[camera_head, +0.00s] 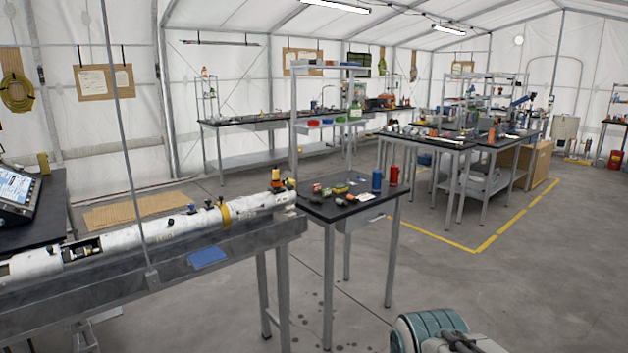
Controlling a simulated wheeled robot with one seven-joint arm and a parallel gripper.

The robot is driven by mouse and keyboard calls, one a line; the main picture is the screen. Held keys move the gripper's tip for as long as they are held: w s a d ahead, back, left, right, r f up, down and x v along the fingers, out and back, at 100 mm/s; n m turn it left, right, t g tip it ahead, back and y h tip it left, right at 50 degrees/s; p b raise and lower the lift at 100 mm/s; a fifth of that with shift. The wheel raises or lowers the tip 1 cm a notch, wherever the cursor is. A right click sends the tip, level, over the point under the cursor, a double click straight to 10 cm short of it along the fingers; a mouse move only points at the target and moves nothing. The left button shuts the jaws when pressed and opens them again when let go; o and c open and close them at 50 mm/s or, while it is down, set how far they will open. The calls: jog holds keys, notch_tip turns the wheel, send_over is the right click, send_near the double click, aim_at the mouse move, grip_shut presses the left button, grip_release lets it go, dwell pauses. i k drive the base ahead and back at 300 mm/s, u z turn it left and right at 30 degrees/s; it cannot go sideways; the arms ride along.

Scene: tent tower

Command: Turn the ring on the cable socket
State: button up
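A long white cylinder (120,238) lies along a grey bench (235,240) at the left. A yellow band (226,213) goes around it, and small dark fittings stick out along its side. A dark opening shows near its left part. My gripper is not in view. A teal and grey part of my own body shows at the bottom right, well apart from the cylinder.
A small dark table (340,208) with red and blue cans and small items stands beside the bench's right end. A thin upright pole (122,150) stands before the cylinder. Open floor (480,290) lies at the right.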

aim_at(280, 183)
jog(key=z, duration=0.5)
jog(key=i, duration=2.55)
jog(key=u, duration=1.45)
jog(key=i, duration=0.8)
jog(key=u, duration=0.75)
